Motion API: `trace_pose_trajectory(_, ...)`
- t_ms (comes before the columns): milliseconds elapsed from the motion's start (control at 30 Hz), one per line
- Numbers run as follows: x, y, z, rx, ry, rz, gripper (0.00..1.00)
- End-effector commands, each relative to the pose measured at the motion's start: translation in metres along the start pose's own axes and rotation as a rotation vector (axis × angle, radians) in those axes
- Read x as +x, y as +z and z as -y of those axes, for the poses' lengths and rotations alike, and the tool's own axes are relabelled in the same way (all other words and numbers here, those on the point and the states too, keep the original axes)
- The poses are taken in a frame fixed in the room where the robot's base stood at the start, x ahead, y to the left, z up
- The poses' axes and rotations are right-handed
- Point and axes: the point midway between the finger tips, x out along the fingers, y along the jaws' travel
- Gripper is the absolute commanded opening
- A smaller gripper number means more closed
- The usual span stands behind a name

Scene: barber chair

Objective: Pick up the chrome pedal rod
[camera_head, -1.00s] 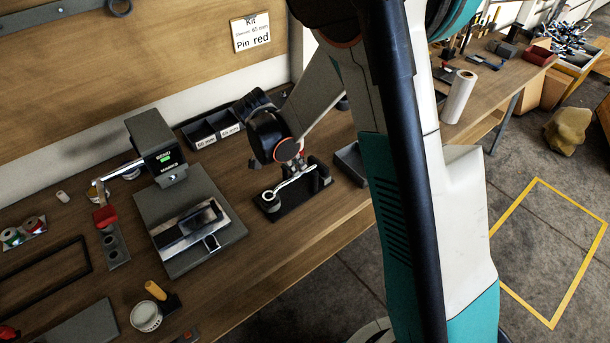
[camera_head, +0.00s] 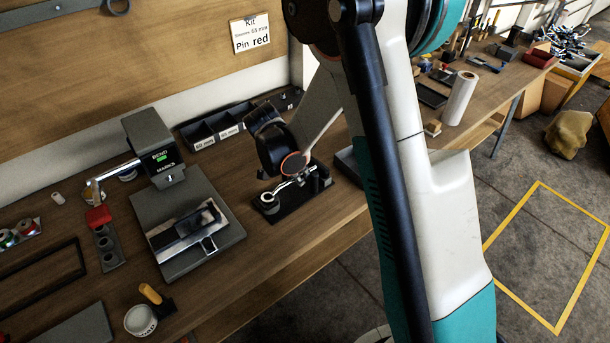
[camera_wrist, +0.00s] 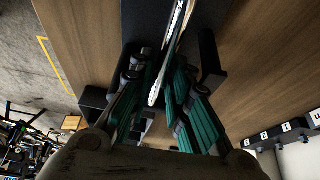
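The chrome pedal rod (camera_head: 271,197) lies on a black holder (camera_head: 275,214) on the wooden bench. Its ring end shows at the left in the head view; my wrist covers part of it. In the wrist view the bright rod (camera_wrist: 177,40) runs down from the top edge into the space between my fingers. My gripper (camera_wrist: 158,85) is open, with teal-padded fingers on either side of the rod. I cannot tell whether a finger touches it. The fingertips are mostly hidden by the wrist in the head view.
A grey bending device (camera_head: 185,225) with a green display stands left of the holder. Labelled black bins (camera_head: 215,130) line the wall behind. A dark tray (camera_head: 350,160) is close on the right.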

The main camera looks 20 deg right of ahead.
Motion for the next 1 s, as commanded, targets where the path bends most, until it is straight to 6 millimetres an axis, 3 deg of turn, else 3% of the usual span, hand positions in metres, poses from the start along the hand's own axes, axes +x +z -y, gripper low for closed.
trace_pose_trajectory(600, 0.0033, 0.0014, 0.0000, 0.000, 0.000, 0.000, 0.17)
trace_pose_trajectory(700, 0.0033, 0.0015, 0.0000, 0.000, 0.000, 0.000, 0.00)
trace_pose_trajectory(1000, 0.0032, 0.0013, 0.0000, 0.000, 0.000, 0.000, 0.00)
